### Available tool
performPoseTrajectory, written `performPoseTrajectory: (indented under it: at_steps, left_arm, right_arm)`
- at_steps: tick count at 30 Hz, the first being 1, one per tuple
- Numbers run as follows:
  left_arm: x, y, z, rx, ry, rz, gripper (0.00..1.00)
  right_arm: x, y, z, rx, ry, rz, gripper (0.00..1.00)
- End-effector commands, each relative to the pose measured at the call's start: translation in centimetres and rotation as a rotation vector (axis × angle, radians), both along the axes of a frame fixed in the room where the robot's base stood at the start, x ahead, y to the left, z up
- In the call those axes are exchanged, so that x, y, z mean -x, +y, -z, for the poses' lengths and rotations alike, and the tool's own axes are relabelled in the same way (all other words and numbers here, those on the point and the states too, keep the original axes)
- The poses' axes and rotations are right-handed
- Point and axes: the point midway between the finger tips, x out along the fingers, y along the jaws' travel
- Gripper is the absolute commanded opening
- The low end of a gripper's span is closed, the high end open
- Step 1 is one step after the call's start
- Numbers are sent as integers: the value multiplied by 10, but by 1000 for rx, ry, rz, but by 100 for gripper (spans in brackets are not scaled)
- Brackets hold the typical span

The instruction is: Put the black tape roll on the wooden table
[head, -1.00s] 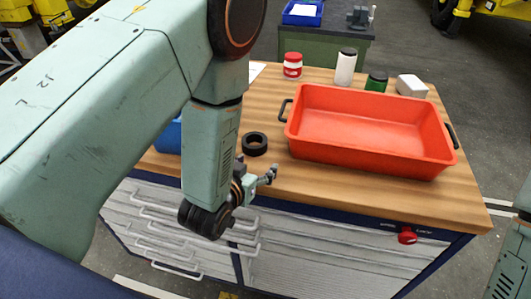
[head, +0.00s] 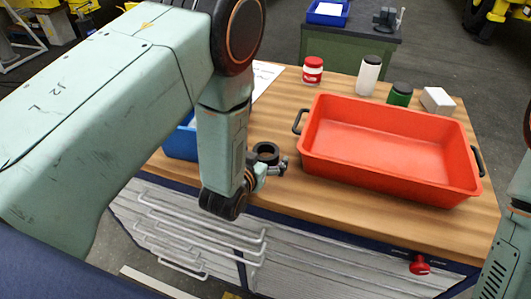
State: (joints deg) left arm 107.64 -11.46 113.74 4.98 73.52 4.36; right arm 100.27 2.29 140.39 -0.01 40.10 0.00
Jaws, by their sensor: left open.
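The black tape roll (head: 266,151) lies flat on the wooden table (head: 290,200), left of the red tray. My left gripper (head: 281,167) is open and empty at the near side of the roll. Its fingers overlap the roll's near edge in the picture; I cannot tell whether they touch it. My left arm hides part of the table to the left of the roll. My right gripper is out of view; only part of my right arm shows at the right edge.
A red tray (head: 388,190) with black handles fills the table's right side. A blue bin (head: 181,143) is partly hidden behind my left arm.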

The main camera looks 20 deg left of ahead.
Motion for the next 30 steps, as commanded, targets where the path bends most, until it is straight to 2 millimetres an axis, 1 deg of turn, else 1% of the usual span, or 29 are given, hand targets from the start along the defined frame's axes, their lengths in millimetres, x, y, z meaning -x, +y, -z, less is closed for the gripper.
performPoseTrajectory:
  at_steps: [4, 27, 30]
  left_arm:
    - [0, 0, 0, 0, 0, -1, 94]
    - [-3, 1, -1, 0, -2, -4, 29]
    - [-3, 1, -1, 0, -2, -4, 28]
  right_arm:
    - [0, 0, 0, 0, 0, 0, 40]
    - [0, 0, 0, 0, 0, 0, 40]
    - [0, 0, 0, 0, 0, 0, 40]
